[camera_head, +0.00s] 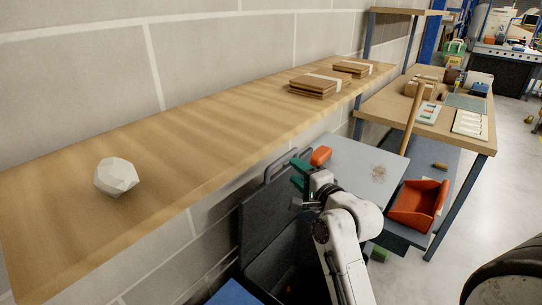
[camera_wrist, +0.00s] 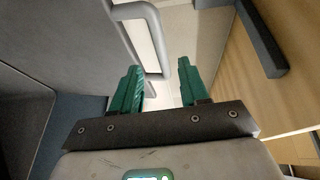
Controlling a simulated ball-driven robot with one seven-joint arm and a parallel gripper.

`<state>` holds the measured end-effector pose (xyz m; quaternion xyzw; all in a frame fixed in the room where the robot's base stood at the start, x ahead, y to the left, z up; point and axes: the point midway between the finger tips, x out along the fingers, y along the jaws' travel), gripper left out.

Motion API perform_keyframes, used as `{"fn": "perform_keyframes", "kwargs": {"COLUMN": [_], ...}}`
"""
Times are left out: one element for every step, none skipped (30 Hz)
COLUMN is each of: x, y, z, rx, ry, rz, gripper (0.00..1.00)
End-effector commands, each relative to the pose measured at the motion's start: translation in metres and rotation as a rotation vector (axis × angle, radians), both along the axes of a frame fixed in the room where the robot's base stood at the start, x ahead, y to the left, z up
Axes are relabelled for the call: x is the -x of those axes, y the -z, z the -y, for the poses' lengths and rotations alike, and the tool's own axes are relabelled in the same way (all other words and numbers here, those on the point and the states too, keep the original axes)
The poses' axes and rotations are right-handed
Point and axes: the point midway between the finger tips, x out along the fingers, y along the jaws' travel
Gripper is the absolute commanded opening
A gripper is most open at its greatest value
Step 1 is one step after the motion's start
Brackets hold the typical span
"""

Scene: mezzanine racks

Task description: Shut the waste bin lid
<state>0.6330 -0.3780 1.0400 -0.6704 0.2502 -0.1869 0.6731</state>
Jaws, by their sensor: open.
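The waste bin (camera_head: 252,279) is dark grey and stands below the long wooden shelf, partly hidden by my arm. Its lid (camera_head: 262,208) is open, standing up steeply on the wall side, with a grey bar handle (camera_head: 283,164) at its top edge. My gripper (camera_head: 301,174) has green fingers and is beside the handle end of the lid, to its right. In the wrist view my gripper (camera_wrist: 158,84) is open and empty. The handle (camera_wrist: 152,42) shows between and beyond the fingertips there, with the lid face (camera_wrist: 60,42) at left. I cannot tell whether they touch.
The wooden shelf (camera_head: 160,155) runs along the wall, with a white faceted ball (camera_head: 116,177) and stacked brown boards (camera_head: 315,85). A light grey panel (camera_head: 352,160) and an orange bin (camera_head: 418,203) lie right of my arm. A workbench (camera_head: 420,115) stands behind; open floor (camera_head: 510,190) is at right.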

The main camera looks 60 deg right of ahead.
Motion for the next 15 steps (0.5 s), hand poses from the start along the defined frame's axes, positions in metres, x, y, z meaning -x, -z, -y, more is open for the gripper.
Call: {"fn": "perform_keyframes", "kwargs": {"x": [-0.005,-0.009,-0.014,-0.018,-0.022,-0.028,-0.033,-0.037,-0.043,-0.048,-0.052,-0.057,-0.061,-0.064,-0.068], "y": [-0.001,-0.001,-0.001,0.000,0.000,0.001,0.001,0.002,0.002,0.003,0.004,0.004,0.005,0.005,0.006], "z": [0.004,0.006,0.009,0.012,0.016,0.021,0.024,0.027,0.031,0.035,0.038,0.041,0.044,0.047,0.049], "rx": [0.001,0.001,0.000,0.001,0.002,0.001,0.001,0.001,0.001,0.001,0.001,0.001,0.002,0.002,0.002], "ry": [-0.001,-0.001,-0.002,-0.002,-0.001,0.000,0.000,0.000,-0.001,-0.001,-0.001,-0.001,0.000,0.000,-0.001], "rz": [0.002,0.001,0.001,0.002,0.001,0.000,0.000,-0.001,-0.001,0.000,0.000,-0.001,-0.001,-0.001,-0.001], "gripper": [0.44,0.44,0.44,0.44,0.44,0.44,0.44,0.44,0.44,0.44,0.44,0.44,0.44,0.44,0.44]}}
